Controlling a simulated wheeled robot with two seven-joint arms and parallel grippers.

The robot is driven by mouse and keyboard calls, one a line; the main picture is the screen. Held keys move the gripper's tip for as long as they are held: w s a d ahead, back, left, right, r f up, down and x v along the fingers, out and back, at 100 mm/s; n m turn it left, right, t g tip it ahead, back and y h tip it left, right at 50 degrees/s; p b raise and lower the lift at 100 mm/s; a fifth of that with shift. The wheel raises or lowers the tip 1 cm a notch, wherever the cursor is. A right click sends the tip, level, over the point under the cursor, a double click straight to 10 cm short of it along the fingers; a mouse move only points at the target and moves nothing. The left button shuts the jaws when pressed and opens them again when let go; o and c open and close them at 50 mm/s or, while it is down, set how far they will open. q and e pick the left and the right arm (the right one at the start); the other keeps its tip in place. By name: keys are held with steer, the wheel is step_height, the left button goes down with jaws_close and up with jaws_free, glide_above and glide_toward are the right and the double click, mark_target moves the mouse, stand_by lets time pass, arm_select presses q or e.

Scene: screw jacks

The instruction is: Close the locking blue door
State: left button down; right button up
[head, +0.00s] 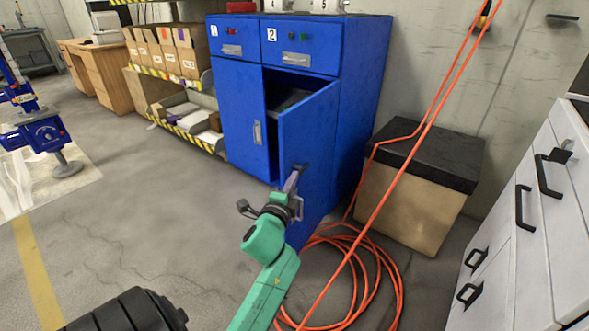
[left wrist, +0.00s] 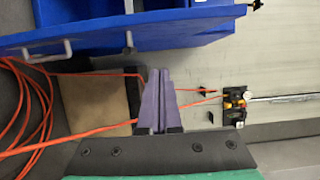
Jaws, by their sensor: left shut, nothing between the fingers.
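A blue cabinet (head: 236,105) stands against the wall. Its left door is closed, with a grey handle (head: 257,132). Its right door (head: 312,130) stands ajar, swung outward, with a dark gap and a shelf visible behind its top edge. My left gripper (head: 293,181) is in front of the open door's outer face, low on it; I cannot tell whether it touches. Its purple fingers (left wrist: 159,88) are shut together and empty in the left wrist view. There the blue cabinet front (left wrist: 190,28) fills the top. My right gripper is not in view.
An orange hose (head: 360,275) lies coiled on the floor by the door and runs up to the right. A black-topped box (head: 415,205) stands right of the cabinet, white drawers (head: 535,220) at far right.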

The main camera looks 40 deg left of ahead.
mark_target(287, 163)
arm_select(q)
steer(key=shift+w+a+f+b, duration=0.1)
steer(key=shift+w+a+b, duration=0.2)
steer(key=shift+w+a, duration=1.2)
steer(key=shift+w+a+b, duration=0.3)
steer(key=shift+w+a, duration=0.85)
steer(key=shift+a, duration=0.55)
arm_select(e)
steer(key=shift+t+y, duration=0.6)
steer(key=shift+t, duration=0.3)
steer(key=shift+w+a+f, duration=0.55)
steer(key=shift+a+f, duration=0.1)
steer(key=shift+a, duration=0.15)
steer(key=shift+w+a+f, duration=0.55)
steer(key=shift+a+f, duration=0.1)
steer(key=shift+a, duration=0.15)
arm_select(q)
steer(key=shift+a, duration=0.1)
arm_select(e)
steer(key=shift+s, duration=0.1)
